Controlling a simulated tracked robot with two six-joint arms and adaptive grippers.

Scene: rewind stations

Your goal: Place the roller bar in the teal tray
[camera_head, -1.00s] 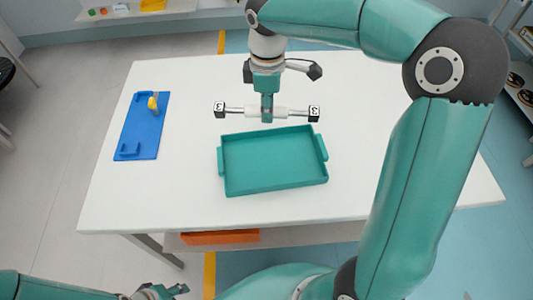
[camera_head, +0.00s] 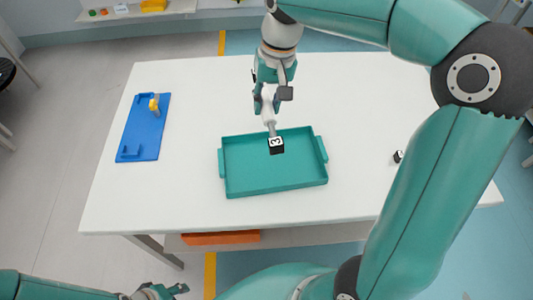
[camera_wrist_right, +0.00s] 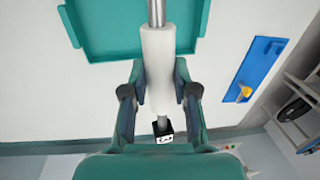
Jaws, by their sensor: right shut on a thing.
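The roller bar has a white middle (camera_wrist_right: 158,65), metal rod ends and a dark-and-white end block (camera_head: 276,145) marked 3. My right gripper (camera_head: 266,104) is shut on its white middle. The bar points toward the front, with its near end over the back part of the teal tray (camera_head: 235,183). In the right wrist view the tray (camera_wrist_right: 103,50) lies beyond the bar, whose other end block (camera_wrist_right: 163,136) is between my fingers and the palm. My left gripper (camera_head: 166,291) is at the bottom left, off the table; its opening is unclear.
A blue holder (camera_head: 140,135) with a yellow piece (camera_head: 154,104) stands on the left of the white table (camera_head: 190,200). A small dark block (camera_head: 398,156) lies right of the tray beside my right arm. An orange item (camera_head: 220,237) is under the table.

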